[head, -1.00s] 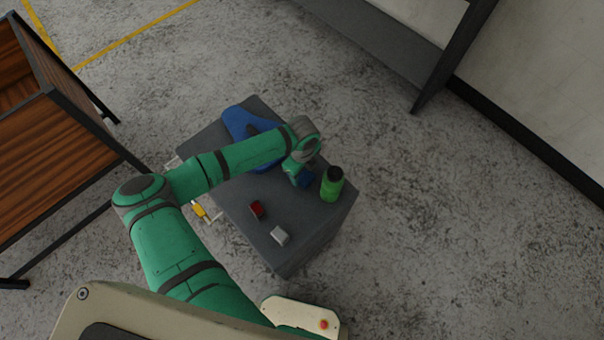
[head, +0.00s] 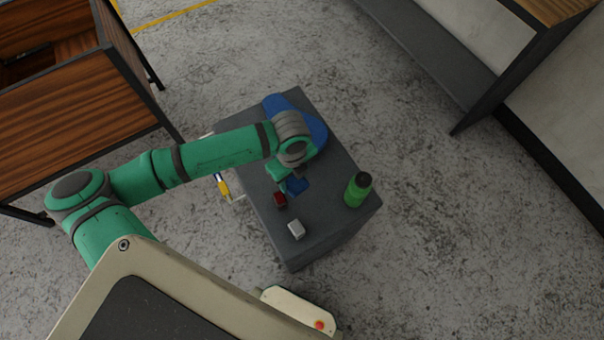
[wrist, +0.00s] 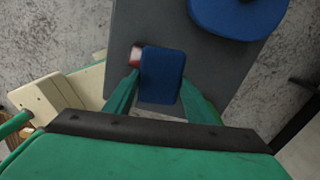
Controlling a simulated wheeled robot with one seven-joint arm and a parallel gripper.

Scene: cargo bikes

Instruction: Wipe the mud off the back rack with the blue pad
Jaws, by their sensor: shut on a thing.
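The blue pad (head: 298,187) is held over the grey cabinet top, left of the green bottle; its height above the top is hard to tell. My gripper (head: 289,186) is shut on the pad. In the wrist view the pad (wrist: 163,75) stands out between the two green fingers of my gripper (wrist: 160,92). I cannot make out a back rack or any mud in these frames.
The grey cabinet (head: 325,232) carries a larger blue item (head: 310,125), a green bottle (head: 357,190), a red item (head: 280,199) and a small silver block (head: 296,229). A wooden, dark-framed structure (head: 85,95) stands left. Open floor lies right.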

